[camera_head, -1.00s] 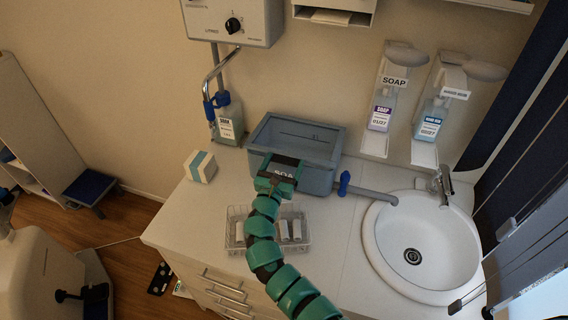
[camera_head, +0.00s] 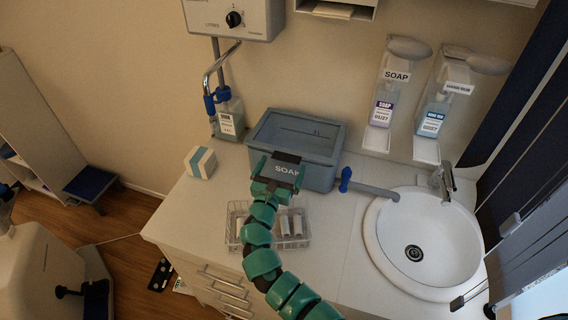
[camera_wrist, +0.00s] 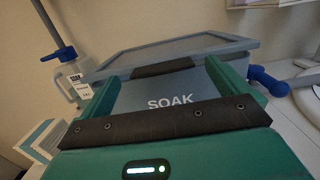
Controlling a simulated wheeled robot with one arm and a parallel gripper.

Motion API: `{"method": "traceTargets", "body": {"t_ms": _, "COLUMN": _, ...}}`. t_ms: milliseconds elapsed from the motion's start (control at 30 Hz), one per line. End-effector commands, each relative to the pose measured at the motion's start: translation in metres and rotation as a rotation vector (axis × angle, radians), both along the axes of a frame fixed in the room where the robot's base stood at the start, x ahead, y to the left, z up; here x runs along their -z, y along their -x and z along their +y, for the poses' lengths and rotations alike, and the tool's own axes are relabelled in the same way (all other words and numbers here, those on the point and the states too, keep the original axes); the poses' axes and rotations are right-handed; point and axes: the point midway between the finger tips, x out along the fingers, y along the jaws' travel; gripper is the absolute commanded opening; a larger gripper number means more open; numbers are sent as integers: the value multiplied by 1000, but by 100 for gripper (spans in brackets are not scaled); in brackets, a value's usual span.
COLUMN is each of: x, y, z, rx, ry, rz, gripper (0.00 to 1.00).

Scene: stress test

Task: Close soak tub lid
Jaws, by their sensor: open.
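The grey-blue soak tub (camera_head: 318,178) stands on the counter against the wall, with SOAK on its front. Its top is a framed grey panel, the lid (camera_head: 300,135), which also shows in the wrist view (camera_wrist: 185,50). The lid lies over the tub nearly flat; I cannot tell whether it is fully seated. A dark strip (camera_wrist: 162,67) sits at the front edge of the top. My gripper (camera_head: 277,170) is open in front of the tub. In the wrist view its green fingers stand apart on either side of the SOAK label, with nothing held.
A wire basket with white items (camera_head: 290,240) is below the arm. A small box (camera_head: 201,163) and a bottle (camera_head: 228,122) are left of the tub. Soap dispensers hang on the wall.

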Motion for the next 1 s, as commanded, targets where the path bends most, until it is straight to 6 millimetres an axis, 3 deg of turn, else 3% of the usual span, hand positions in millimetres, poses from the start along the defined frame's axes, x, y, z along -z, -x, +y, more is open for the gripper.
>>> {"method": "traceTargets", "body": {"t_ms": 400, "x": 13, "y": 89, "z": 30, "rx": -8, "ry": 0, "rz": -1, "gripper": 100}}
{"method": "traceTargets", "body": {"t_ms": 600, "x": 14, "y": 121, "z": 41, "rx": -5, "ry": -1, "rz": -1, "gripper": 100}}
{"method": "traceTargets", "body": {"t_ms": 800, "x": 15, "y": 136, "z": 44, "rx": -2, "ry": 0, "rz": 0, "gripper": 100}}
{"method": "traceTargets", "body": {"t_ms": 1000, "x": 15, "y": 138, "z": 44, "rx": 0, "ry": 0, "rz": 0, "gripper": 100}}
